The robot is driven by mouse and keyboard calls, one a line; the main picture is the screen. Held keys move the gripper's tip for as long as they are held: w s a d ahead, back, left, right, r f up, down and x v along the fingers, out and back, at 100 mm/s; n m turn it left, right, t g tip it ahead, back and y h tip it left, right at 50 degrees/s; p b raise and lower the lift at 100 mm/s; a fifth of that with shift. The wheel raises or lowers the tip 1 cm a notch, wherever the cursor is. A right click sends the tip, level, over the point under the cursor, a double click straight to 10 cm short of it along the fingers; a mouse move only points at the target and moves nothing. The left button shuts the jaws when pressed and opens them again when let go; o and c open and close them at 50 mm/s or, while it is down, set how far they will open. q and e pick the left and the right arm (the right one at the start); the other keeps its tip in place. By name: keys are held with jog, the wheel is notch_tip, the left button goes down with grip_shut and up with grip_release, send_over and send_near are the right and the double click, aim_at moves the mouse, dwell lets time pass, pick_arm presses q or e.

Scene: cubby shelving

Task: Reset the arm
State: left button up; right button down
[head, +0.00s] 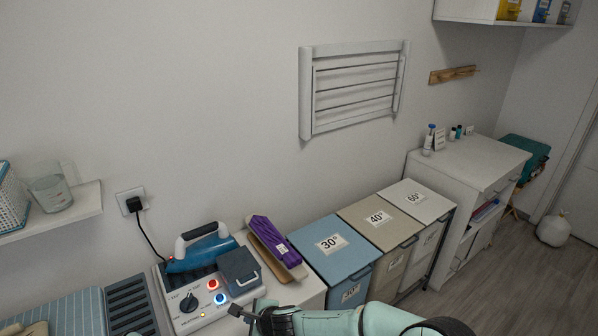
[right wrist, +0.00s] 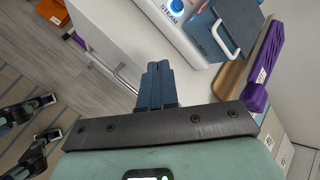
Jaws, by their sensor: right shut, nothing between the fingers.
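My right arm comes in from the bottom right of the head view, roughly level. Its gripper (head: 246,312) points left, just in front of the steam iron station (head: 205,305). In the right wrist view the two dark fingers of the right gripper (right wrist: 155,78) lie together with nothing between them. They appear to be beside the station's front edge, and I see no contact. My left gripper does not show in the head view. Dark and teal parts at the left of the right wrist view are likely mine.
A blue iron (head: 203,250) rests on the station, plugged into the wall. Lidded bins (head: 325,262) marked 30°, 40° and 60° run right towards a white cabinet (head: 470,160).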

jog(key=s+d+f+n+g+h, duration=0.25)
jog(key=s+d+f, duration=0.25)
jog(key=d+f, duration=0.4)
jog(key=s+d+f+n+g+h, duration=0.1)
jog(key=s+d+f+n, duration=0.3)
jog(key=d+f, duration=0.6)
jog(key=s+d+f+n+g, duration=0.1)
jog(key=s+d+f+n, duration=0.1)
jog(key=s, duration=0.8)
jog(key=s+d+f+n+g, duration=0.2)
jog(key=s+f+n, duration=0.3)
jog(key=s, duration=0.5)
jog(key=shift+s+d+f+y, duration=0.35)
jog(key=shift+d+f+y, duration=0.1)
jog(key=shift+d+f, duration=0.15)
